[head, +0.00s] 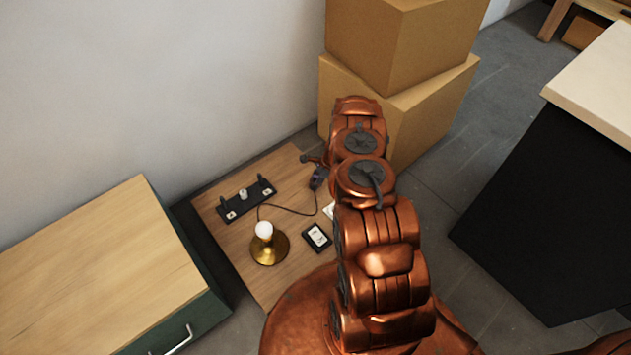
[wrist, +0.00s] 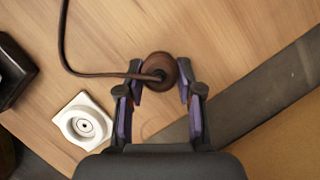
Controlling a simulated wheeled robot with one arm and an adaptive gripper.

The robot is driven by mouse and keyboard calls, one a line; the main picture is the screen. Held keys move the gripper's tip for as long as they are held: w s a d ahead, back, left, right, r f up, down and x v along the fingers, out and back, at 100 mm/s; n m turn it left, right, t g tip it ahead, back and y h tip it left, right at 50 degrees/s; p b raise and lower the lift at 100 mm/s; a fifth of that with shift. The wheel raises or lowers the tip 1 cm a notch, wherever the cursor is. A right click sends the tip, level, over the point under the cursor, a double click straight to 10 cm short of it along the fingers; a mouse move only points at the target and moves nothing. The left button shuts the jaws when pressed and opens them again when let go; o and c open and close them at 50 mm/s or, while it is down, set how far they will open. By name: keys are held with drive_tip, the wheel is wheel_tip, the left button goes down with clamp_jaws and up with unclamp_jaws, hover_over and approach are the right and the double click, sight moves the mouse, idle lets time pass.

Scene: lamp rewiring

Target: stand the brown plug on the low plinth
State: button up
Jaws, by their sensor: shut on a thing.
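The brown plug (wrist: 158,66) is round and dark, with a brown cord (wrist: 66,40) running off to the left. My gripper (wrist: 160,78) is shut on it, one finger on each side; the gripper also shows in the head view (head: 316,179), over the wooden table's far right part. I cannot tell if the plug touches the wood. A low white square block with a round socket-like centre (wrist: 82,122), maybe the low plinth, lies to the lower left of the plug, apart from it. In the head view this block (head: 328,211) is partly hidden by my arm.
A black block with a white top (head: 317,237), a brass lamp with a bulb (head: 268,250) and a black terminal board (head: 240,205) share the table (head: 290,165). Cardboard boxes (head: 425,115) stand close beyond its right edge. A wood-topped cabinet (head: 100,270) is at left.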

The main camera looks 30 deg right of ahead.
drive_tip(key=shift+f, duration=0.4)
drive_tip(key=o, duration=1.2)
drive_tip(key=v, duration=1.2)
